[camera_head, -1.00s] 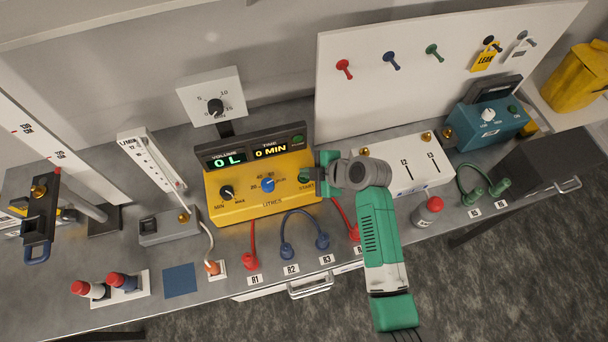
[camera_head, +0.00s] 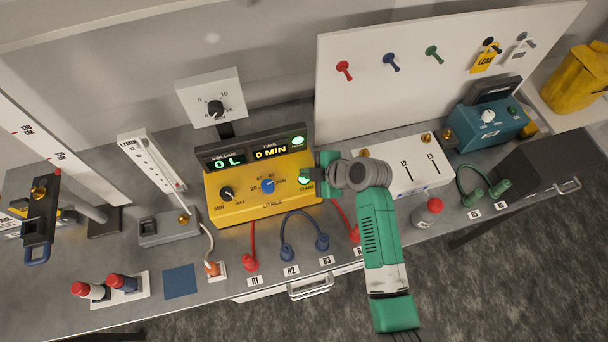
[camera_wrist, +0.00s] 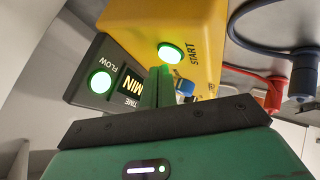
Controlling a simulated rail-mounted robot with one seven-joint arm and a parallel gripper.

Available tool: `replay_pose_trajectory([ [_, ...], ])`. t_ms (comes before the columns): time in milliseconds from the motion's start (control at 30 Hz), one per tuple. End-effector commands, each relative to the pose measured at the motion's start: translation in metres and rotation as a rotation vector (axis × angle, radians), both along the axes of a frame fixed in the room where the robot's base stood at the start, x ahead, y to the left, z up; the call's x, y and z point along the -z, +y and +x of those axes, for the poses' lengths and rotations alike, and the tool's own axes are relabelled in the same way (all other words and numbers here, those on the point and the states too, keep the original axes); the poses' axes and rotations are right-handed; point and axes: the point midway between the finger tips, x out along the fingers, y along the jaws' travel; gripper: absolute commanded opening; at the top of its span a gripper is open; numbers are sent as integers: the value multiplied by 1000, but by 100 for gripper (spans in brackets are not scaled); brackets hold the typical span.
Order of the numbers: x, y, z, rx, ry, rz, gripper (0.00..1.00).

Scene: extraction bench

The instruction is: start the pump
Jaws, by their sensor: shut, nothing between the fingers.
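The yellow pump unit (camera_head: 240,205) stands on the bench with a dark display head on top. Its displays (camera_head: 228,161) read 0 L and 0 MIN. The START button (camera_head: 304,176) glows green at the right of its sloped front; it also glows in the wrist view (camera_wrist: 171,52). The flow lamp (camera_head: 298,140) on the display head is lit green, also in the wrist view (camera_wrist: 100,82). A black knob (camera_head: 226,192) and a blue knob (camera_head: 267,185) sit on the front. My gripper (camera_wrist: 158,80) is shut and empty, its fingertips at the START button; contact is unclear.
Red and blue hoses (camera_head: 300,220) loop to ports along the bench front. A white box (camera_head: 405,165) stands right of my gripper, with a teal unit (camera_head: 488,122) beyond.

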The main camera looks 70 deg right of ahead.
Motion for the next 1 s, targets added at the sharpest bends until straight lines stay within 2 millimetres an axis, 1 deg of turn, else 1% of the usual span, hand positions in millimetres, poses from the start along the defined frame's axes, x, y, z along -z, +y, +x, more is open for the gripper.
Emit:
replay_pose_trajectory([
  [33,-6,0,0,0,0,0,0],
  [67,-7,0,0,0,0,0,0],
  [367,-7,0,0,0,0,0,0],
  [467,-10,0,0,0,0,0,0],
  [900,-54,0,0,0,0,-1,0],
  [1000,-58,0,0,-1,0,-1,0],
])
